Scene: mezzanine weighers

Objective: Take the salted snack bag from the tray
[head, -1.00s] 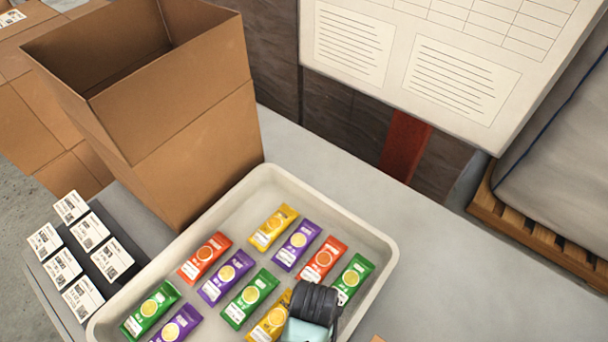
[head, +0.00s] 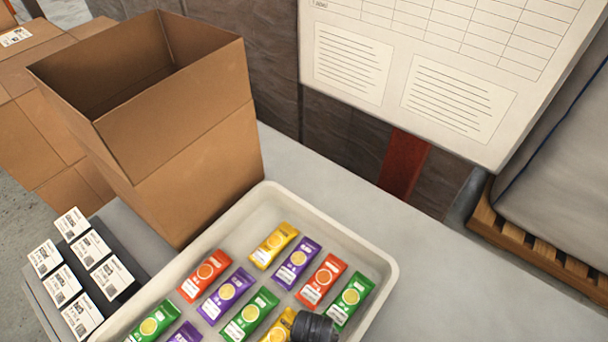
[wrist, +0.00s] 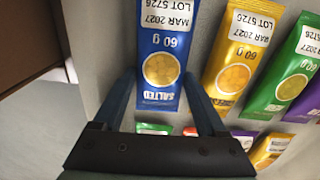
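In the wrist view the salted snack bag (wrist: 163,70) is blue, with an orange-yellow disc and the word SALTED at its near end. My gripper (wrist: 160,82) is open, one dark finger on each side of the bag's near end. I cannot tell whether the fingers touch it. In the head view the pale tray (head: 345,227) holds rows of red, purple, green and yellow bags. The blue bag does not show there. Only a dark, ribbed part of my arm shows at the bottom edge.
A yellow bag (wrist: 240,62) lies close to the right of the blue one. A tall open cardboard box (head: 190,150) stands behind the tray's left side. White-labelled pieces (head: 82,318) sit left of the tray. Grey tabletop (head: 450,290) is clear on the right.

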